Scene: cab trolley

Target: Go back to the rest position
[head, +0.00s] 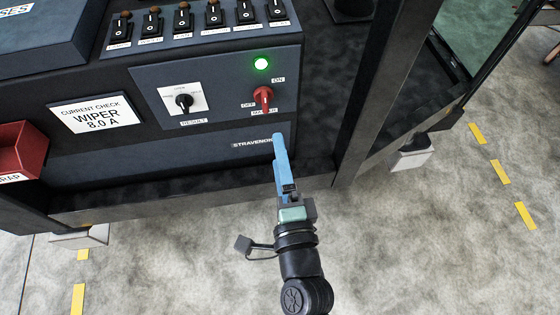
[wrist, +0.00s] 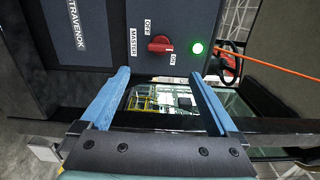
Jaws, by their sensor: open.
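My gripper (head: 278,142) reaches up in front of the dark trolley panel, its tips just below the red master switch (head: 263,99) in the head view. Only one blue finger shows clearly there. In the wrist view both blue fingers (wrist: 159,78) stand wide apart with nothing between them. The red switch also shows in the wrist view (wrist: 160,44), beyond the fingertips, with a visible gap. The green lamp (head: 261,64) above the switch is lit.
The panel carries a black result knob (head: 184,101), a row of toggle switches (head: 183,20) and a white display reading WIPER 8.0 A (head: 97,113). A red bin (head: 20,150) is at the left. A dark upright post (head: 385,85) stands right of my gripper. Open floor (head: 430,240) lies lower right.

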